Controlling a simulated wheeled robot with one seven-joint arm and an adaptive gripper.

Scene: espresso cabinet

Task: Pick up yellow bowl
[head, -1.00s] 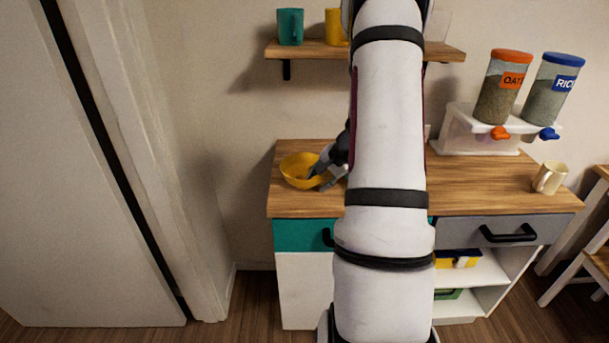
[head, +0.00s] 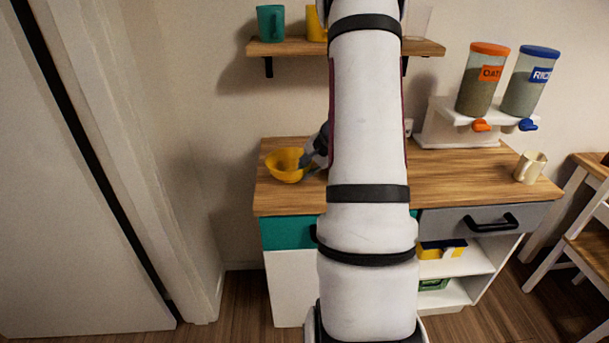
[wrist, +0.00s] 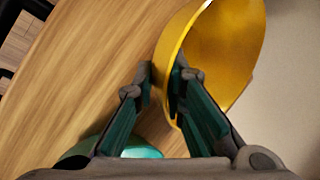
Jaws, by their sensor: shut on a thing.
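The yellow bowl (head: 285,168) is at the left end of the wooden counter in the head view. It also fills the upper right of the wrist view (wrist: 225,50). My gripper (wrist: 162,80) is shut on the bowl's near rim, with one finger on each side of the wall. In the head view my gripper (head: 308,160) is at the bowl's right side, partly hidden behind my arm. I cannot tell whether the bowl rests on the counter or is slightly above it.
The wooden counter (head: 450,175) has a cream mug (head: 530,167) and a dispenser stand (head: 440,125) on its right. A shelf (head: 425,47) above holds a teal mug (head: 270,23) and a yellow mug (head: 317,25). A teal rounded thing (wrist: 142,152) shows low in the wrist view.

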